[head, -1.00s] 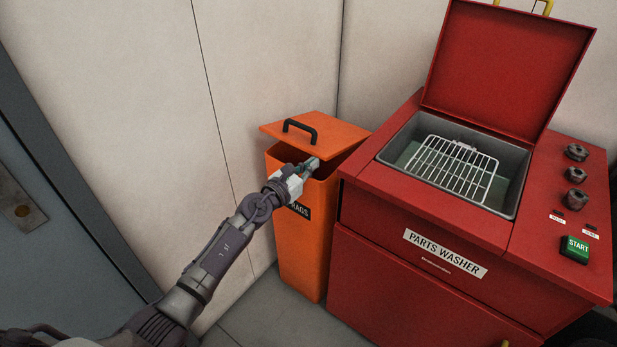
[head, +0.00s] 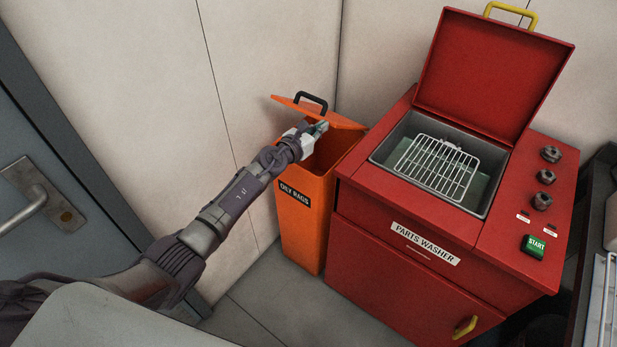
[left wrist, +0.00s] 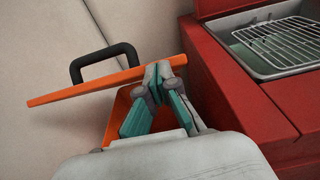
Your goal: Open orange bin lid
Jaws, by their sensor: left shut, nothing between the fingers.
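The orange bin (head: 303,225) labelled "OILY RAGS" stands on the floor left of the red parts washer. Its orange lid (head: 345,121) is tilted up, part open, with a black handle (head: 311,100) on top. The bin's dark inside shows below the lid's raised front edge. My left gripper (head: 321,127) is shut and empty at the underside of the lid, over the bin's mouth. In the left wrist view, its fingertips (left wrist: 158,68) meet at the lid's edge (left wrist: 90,88); whether they touch it I cannot tell. My right gripper is not in view.
The red parts washer (head: 385,262) stands close to the bin's right side, its own lid (head: 495,65) open. A wall is behind the bin. A grey door with a handle (head: 30,200) is at the left. The floor in front is clear.

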